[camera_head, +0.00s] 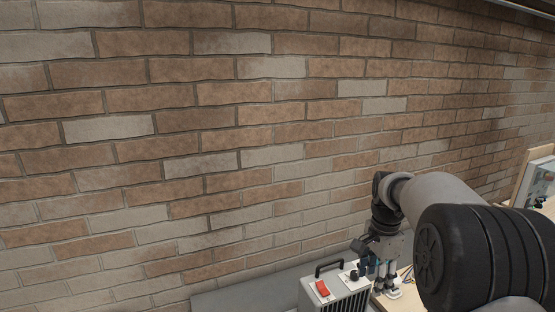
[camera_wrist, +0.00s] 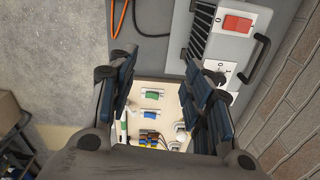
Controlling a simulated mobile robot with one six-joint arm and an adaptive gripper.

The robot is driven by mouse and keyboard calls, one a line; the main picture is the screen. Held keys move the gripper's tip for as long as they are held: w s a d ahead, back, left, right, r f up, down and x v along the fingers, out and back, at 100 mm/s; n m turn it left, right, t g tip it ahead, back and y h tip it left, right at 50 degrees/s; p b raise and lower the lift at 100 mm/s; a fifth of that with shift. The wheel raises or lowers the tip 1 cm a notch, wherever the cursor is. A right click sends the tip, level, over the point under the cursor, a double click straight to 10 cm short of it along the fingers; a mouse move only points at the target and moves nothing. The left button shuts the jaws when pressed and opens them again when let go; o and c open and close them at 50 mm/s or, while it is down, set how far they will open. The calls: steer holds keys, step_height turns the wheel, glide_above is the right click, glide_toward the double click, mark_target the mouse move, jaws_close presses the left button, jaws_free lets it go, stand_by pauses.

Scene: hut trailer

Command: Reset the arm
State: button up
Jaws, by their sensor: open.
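My arm reaches in from the right in the head view. My gripper (camera_head: 383,283) points down at its end, just right of a grey box (camera_head: 320,291) with a red switch (camera_head: 322,288) and a black handle. In the wrist view my gripper (camera_wrist: 160,100) is open, with its two dark fingers apart and nothing between them. A pale board (camera_wrist: 160,117) with green and blue parts and several coloured wires shows beyond the fingers. The grey box (camera_wrist: 262,20) shows at the upper right there, partly hidden by a finger.
A brick wall (camera_head: 200,150) runs behind the box. A panel with a wooden frame (camera_head: 540,180) stands at the far right. Orange and black cables (camera_wrist: 120,18) lie near the box in the wrist view. Grey floor (camera_wrist: 50,50) shows at the left, with a dark shelf-like object (camera_wrist: 15,125) at the edge.

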steer(key=s+a+r+n+t+b, duration=0.15)
steer(key=s+a+n+b, duration=0.25)
steer(key=s, duration=0.5)
steer(key=s+a+r+n+t+b, duration=0.1)
steer(key=s+a+r+n+b, duration=0.2)
steer(key=s, duration=0.5)
steer(key=s+a+f+n+b, duration=0.1)
steer(key=s+f+n+b, duration=0.1)
steer(key=s+f+n, duration=0.2)
steer(key=s+a+f+n+t+b, duration=0.1)
steer(key=s+f, duration=0.4)
steer(key=s, duration=0.6)
steer(key=a+n+b, duration=0.1)
steer(key=n+b, duration=0.1)
steer(key=shift+s+f+n, duration=0.25)
steer(key=shift+f+n, duration=0.1)
steer(key=shift+n, duration=0.05)
